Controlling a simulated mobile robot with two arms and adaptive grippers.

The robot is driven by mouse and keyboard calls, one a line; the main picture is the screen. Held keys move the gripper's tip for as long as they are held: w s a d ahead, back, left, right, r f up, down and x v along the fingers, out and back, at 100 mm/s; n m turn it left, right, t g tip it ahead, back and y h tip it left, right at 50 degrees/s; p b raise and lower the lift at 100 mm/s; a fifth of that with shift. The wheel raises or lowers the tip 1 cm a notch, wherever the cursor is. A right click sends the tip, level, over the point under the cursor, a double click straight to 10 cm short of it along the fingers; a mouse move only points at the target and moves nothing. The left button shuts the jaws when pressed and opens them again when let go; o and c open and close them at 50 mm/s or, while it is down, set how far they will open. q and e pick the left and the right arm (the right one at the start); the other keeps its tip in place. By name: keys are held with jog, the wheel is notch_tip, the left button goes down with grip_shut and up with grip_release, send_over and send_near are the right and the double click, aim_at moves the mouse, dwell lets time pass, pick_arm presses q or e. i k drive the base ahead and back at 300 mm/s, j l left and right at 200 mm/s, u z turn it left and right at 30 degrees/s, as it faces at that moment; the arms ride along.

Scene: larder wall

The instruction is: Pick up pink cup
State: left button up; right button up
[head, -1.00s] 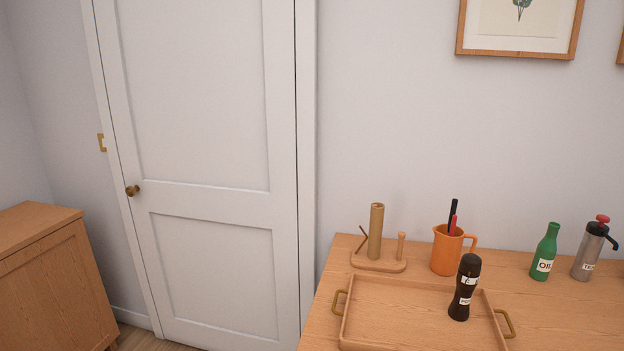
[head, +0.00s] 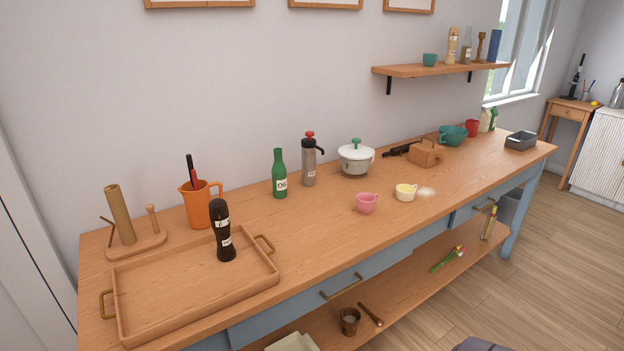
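The pink cup (head: 366,203) stands upright on the wooden counter (head: 310,235), near its front edge at the middle of the head view. Its handle points to the right. Neither of my grippers shows in the head view.
A wooden tray (head: 140,332) with a dark pepper mill (head: 222,232) is at the left. An orange jug (head: 197,208), green oil bottle (head: 279,175), grey flask (head: 309,163) and white pot (head: 356,157) stand farther back. The counter left of the pink cup is clear.

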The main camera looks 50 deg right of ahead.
aim_at(368, 203)
jog(key=z, duration=1.85)
